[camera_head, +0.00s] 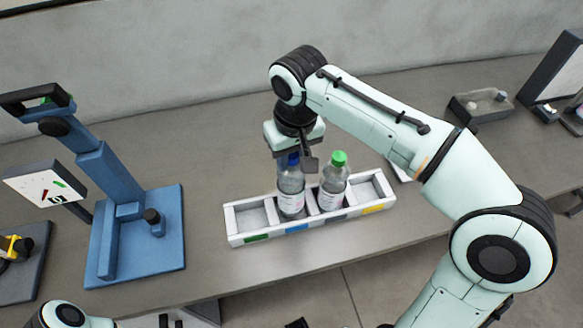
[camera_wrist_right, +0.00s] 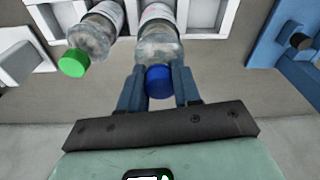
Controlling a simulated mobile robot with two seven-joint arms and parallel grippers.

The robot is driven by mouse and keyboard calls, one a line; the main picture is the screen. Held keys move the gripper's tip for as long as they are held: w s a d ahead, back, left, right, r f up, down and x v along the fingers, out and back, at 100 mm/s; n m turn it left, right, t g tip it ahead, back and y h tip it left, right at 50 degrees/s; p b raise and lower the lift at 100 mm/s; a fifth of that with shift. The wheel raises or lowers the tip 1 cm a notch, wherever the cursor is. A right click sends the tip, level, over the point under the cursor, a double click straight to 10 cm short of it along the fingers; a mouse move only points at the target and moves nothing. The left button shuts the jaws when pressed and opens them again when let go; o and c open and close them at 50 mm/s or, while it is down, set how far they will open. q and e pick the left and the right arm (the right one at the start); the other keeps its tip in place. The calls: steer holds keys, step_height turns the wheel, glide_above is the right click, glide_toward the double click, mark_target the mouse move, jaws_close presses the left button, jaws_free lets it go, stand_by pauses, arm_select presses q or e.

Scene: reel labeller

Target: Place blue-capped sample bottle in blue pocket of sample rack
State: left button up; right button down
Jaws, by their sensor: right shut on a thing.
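The blue-capped sample bottle (camera_head: 291,190) stands about upright with its lower part inside the second pocket from the left of the white sample rack (camera_head: 237,238), behind the blue label (camera_head: 297,228). My right gripper (camera_head: 296,160) is above it, shut on the bottle at its cap. In the right wrist view the blue cap (camera_wrist_right: 159,82) sits between the two fingers (camera_wrist_right: 158,90). The bottle's base is hidden by the rack wall. Parts of my left arm show at the bottom left edge; its fingers are not clear.
A green-capped bottle (camera_head: 333,187) stands in the adjacent pocket, close to the right gripper. The rack's outer pockets, labelled green and yellow, are empty. A blue stand (camera_head: 130,215) is left of the rack. A grey tray (camera_head: 480,105) lies back right. Bare table lies behind the rack.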

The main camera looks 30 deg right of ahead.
arm_select(q)
steer(key=shift+s+f+b, duration=0.15)
steer(key=shift+f+b, duration=0.2)
steer(key=shift+f, duration=0.1)
arm_select(e)
steer(key=shift+f, duration=1.8)
steer(key=shift+f, duration=0.1)
steer(key=c, duration=0.8)
jaws_free()
arm_select(q)
steer(key=shift+f, duration=0.1)
steer(key=r+p, duration=0.1)
steer(key=w+r+p, duration=0.1)
steer(key=r+p, duration=0.1)
steer(key=shift+w+r, duration=0.3)
arm_select(e)
steer(key=r, duration=0.4)
steer(key=s+r, duration=0.1)
steer(key=r, duration=0.7)
steer(key=shift+s+r, duration=0.15)
steer(key=shift+s, duration=0.1)
arm_select(q)
steer(key=shift+s, duration=0.1)
